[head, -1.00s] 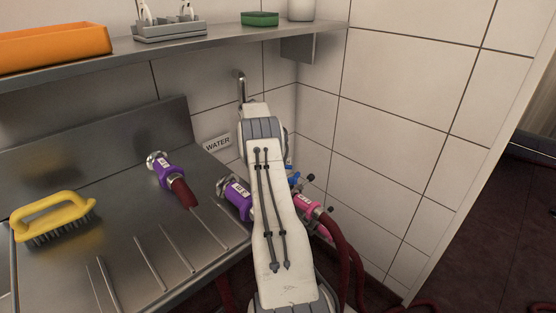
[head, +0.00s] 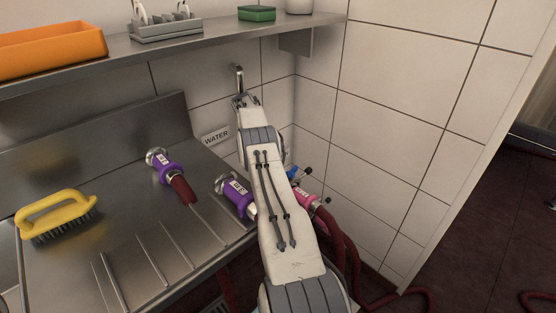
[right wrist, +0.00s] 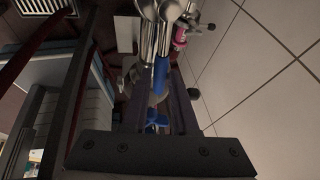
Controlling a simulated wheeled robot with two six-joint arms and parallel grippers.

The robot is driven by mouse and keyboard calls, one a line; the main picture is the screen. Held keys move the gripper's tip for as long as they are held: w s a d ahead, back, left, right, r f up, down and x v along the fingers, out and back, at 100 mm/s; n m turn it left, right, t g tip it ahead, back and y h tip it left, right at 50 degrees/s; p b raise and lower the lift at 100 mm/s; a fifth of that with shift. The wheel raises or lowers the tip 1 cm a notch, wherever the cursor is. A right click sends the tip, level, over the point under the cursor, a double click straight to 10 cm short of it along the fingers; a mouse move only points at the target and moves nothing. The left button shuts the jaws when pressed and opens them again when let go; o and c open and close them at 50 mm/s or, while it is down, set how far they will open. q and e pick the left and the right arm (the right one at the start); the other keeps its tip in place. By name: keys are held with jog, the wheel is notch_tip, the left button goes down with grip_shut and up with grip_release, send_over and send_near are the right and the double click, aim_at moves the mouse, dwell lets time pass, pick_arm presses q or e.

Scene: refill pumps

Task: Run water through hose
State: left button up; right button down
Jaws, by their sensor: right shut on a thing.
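A metal water pipe (head: 239,80) comes down the tiled wall beside a "WATER" sign (head: 216,137). A blue valve handle (head: 290,172) shows partly behind my right arm. A pink connector (head: 306,198) on a dark red hose (head: 340,238) is beside it, and it also shows in the right wrist view (right wrist: 180,36). My right gripper (right wrist: 157,97) is shut on a blue handle (right wrist: 161,75) between its dark fingers. The arm partly hides the pipe and fittings in the head view. My left gripper is out of view.
A purple connector (head: 163,164) lies on the steel counter (head: 120,215). Another purple connector (head: 235,192) is at its right edge. A yellow brush (head: 55,213) lies left. A shelf (head: 215,42) overhead holds an orange tray (head: 50,47) and green sponge (head: 257,13).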

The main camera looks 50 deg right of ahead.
dwell(0.3)
jog(key=c, duration=0.7)
grip_release()
